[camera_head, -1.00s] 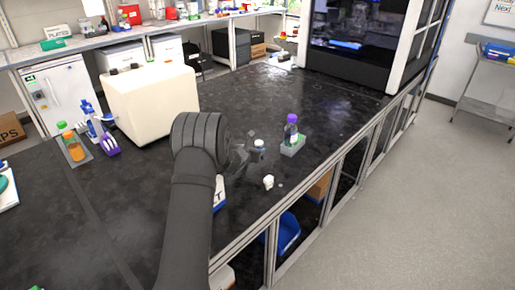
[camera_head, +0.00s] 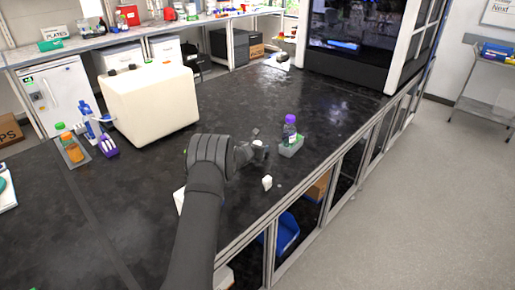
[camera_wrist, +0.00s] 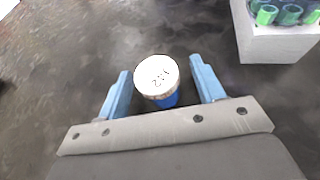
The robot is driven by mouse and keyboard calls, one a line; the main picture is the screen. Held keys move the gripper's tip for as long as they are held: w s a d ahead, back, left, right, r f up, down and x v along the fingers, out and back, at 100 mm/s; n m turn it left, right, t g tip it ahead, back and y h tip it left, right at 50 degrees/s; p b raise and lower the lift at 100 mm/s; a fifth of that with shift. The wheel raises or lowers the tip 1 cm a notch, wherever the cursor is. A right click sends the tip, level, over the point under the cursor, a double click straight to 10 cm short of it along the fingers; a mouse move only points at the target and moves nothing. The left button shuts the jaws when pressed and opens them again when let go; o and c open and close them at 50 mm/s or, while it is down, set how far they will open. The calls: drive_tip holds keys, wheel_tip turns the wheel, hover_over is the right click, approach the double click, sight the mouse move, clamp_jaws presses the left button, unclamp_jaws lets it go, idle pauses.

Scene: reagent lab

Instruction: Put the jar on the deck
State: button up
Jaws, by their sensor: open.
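In the wrist view the jar (camera_wrist: 157,80) stands between the two blue fingers of my gripper (camera_wrist: 160,76), with a visible gap on each side. My gripper is open and not closed on it. In the head view my gripper (camera_head: 252,153) is low over the black bench, around the jar's white lid (camera_head: 257,143); the jar's body is mostly hidden there. A large machine with a dark window (camera_head: 350,42) stands at the back right; I cannot tell whether its lit inside is the deck.
A small white item (camera_head: 267,182) lies near the front edge. A cream box-shaped device (camera_head: 150,103) stands at the left. The bench toward the machine is clear.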

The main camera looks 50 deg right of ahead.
drive_tip(key=c, duration=1.1)
drive_tip(key=shift+c, duration=0.2)
